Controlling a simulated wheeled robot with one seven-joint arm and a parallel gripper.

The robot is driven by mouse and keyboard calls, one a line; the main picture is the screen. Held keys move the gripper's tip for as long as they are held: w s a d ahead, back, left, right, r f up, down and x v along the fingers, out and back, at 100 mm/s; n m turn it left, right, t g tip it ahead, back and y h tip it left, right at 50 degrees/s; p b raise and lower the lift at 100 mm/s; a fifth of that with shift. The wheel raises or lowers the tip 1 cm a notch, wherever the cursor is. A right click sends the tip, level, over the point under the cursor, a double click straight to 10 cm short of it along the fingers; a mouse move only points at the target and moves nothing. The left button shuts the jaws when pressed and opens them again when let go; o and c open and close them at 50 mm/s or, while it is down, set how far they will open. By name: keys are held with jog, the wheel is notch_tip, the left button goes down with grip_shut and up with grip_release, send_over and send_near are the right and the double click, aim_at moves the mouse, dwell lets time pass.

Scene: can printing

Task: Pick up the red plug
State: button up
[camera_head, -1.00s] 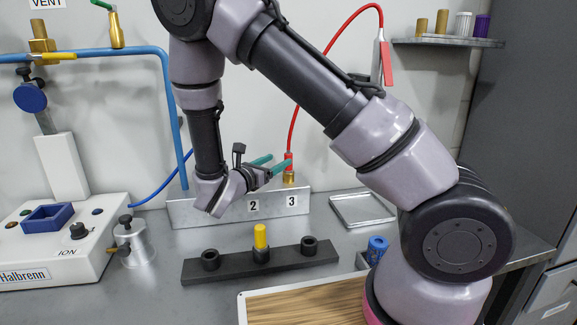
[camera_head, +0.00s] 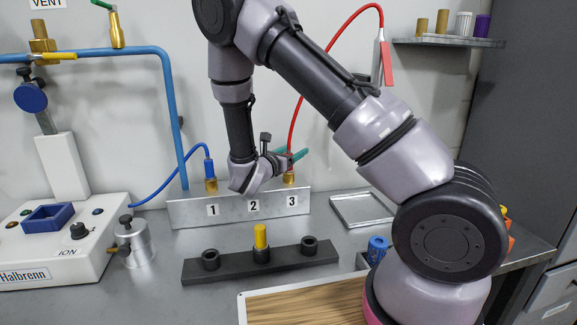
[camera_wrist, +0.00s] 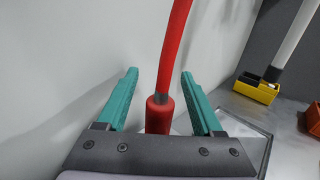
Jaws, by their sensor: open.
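The red plug (camera_wrist: 158,116), on the end of a red hose (camera_head: 293,120), stands upright in the brass fitting (camera_head: 289,178) at label 3 of the metal rail (camera_head: 232,211). My gripper (camera_head: 293,156) is open at the plug, with its teal fingers partly hiding it in the head view. In the wrist view my gripper (camera_wrist: 160,74) has one finger on each side of the plug and hose. Gaps show on both sides there. The palm hides the plug's lower end.
A blue plug (camera_head: 209,169) stands in a brass fitting at label 1. A black holder (camera_head: 193,272) with a yellow piece (camera_head: 260,237) lies in front of the rail. A shallow metal tray (camera_head: 375,221) is to the right.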

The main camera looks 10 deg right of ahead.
grip_shut()
jog(key=shift+r, duration=0.15)
jog(key=s+a+r, duration=0.8)
jog(key=s+a, duration=0.4)
jog(key=shift+s+a, duration=0.4)
dwell(1.1)
jog(key=shift+r, duration=0.1)
